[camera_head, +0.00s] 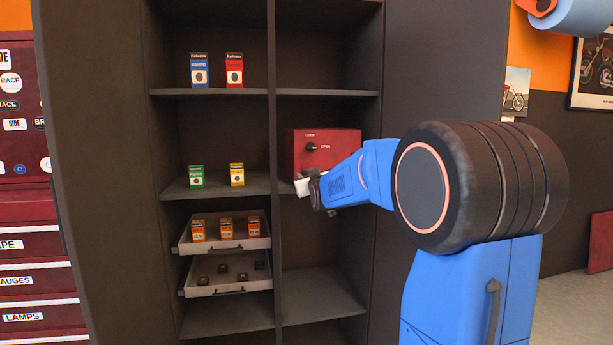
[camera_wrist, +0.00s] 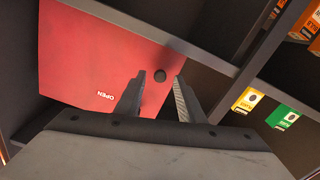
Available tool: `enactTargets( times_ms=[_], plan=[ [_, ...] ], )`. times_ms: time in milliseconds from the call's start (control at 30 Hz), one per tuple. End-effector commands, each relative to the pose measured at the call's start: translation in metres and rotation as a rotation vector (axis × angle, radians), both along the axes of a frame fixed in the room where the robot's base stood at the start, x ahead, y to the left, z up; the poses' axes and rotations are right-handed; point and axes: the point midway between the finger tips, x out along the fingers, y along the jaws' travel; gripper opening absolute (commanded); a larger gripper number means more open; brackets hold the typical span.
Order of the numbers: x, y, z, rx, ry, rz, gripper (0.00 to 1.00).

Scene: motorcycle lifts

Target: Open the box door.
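The red box (camera_head: 306,158) stands on the middle right shelf of the dark cabinet, its front door face shut as far as I can see. A dark knob (camera_head: 311,147) is on that face, with small white lettering above it and "OPEN" to its right. In the wrist view the red face (camera_wrist: 95,55) fills the upper left, and the knob (camera_wrist: 160,76) appears between the fingertips. My gripper (camera_wrist: 160,84) is open, with nothing seen held. In the head view my gripper (camera_head: 303,184) is in front of the box's lower part; my arm hides its lower right. I cannot tell whether the fingers touch the knob.
The dark cabinet's divider (camera_head: 272,140) runs just left of the box. Green (camera_head: 196,177) and yellow (camera_head: 237,175) cartons stand on the shelf to the left. Below them, two drawers (camera_head: 228,246) stick out, the upper with orange cartons. The lower right compartment is empty.

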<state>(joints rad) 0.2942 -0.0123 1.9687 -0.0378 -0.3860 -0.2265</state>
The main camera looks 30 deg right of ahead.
Motion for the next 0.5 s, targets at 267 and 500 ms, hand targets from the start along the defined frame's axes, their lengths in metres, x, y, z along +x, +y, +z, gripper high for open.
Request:
enactTargets(
  times_ms=[267, 500],
  plan=[
    [0.0117, -0.0032, 0.0000, 0.000, 0.000, 0.000, 0.35],
    [0.0117, -0.0032, 0.0000, 0.000, 0.000, 0.000, 0.31]
  ],
)
